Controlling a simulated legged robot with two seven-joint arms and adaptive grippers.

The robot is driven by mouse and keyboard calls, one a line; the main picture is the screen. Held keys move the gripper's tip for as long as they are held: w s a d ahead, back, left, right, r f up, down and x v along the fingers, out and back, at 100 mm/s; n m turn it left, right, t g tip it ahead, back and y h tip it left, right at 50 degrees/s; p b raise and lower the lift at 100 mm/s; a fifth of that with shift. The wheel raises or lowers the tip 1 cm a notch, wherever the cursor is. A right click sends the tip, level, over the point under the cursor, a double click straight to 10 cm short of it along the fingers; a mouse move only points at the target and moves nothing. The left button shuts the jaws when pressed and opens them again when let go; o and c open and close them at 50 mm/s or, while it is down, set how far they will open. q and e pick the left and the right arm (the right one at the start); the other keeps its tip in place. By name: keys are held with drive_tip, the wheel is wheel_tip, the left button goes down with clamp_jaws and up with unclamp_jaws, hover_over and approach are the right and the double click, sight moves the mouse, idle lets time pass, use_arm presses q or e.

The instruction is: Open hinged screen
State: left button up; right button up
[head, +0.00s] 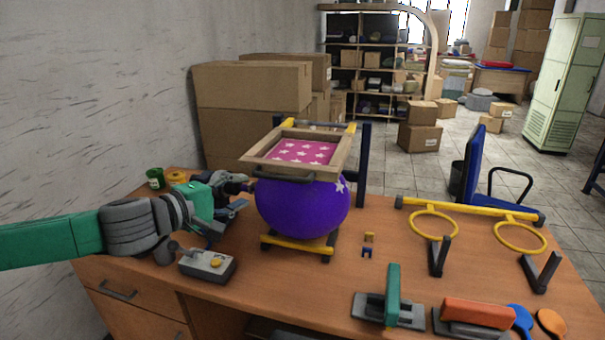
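The hinged screen (345,150), a wooden frame with a pink star-patterned panel, lies over the top of a purple balloon (303,212). A dark handle (283,175) is on its front edge. Its back edge meets a yellow and dark bar on a dark blue post. The balloon sits on a yellow base, and one white star shows on its right side. My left gripper (242,194) is left of the balloon, below the handle and apart from it. Its fingers look spread and empty. My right gripper is not in view.
A yellow rack with rings (470,207) and squeegee-like tools (390,308) occupy the table's right side. Cardboard boxes (250,90) are stacked behind the table.

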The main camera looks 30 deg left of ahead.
sight(279, 179)
use_arm(q)
drive_tip(key=b+x, duration=0.3)
drive_tip(key=x, duration=0.1)
drive_tip(key=b+x, duration=0.3)
drive_tip(key=x, duration=0.1)
drive_tip(key=shift+s+a+f+b, duration=0.1)
drive_tip(key=shift+a+f+b, duration=0.05)
drive_tip(key=shift+f+b, duration=0.15)
drive_tip(key=w, duration=0.3)
drive_tip(key=w+f, duration=0.1)
drive_tip(key=w, duration=0.1)
drive_tip(key=shift+a, duration=0.35)
drive_tip(key=shift+w+a+f, duration=0.1)
drive_tip(key=shift+w+a, duration=0.25)
drive_tip(key=shift+d, duration=0.65)
drive_tip(key=shift+d+r, duration=0.25)
drive_tip(key=shift+d, duration=0.1)
clamp_jaws()
drive_tip(key=shift+a, duration=0.1)
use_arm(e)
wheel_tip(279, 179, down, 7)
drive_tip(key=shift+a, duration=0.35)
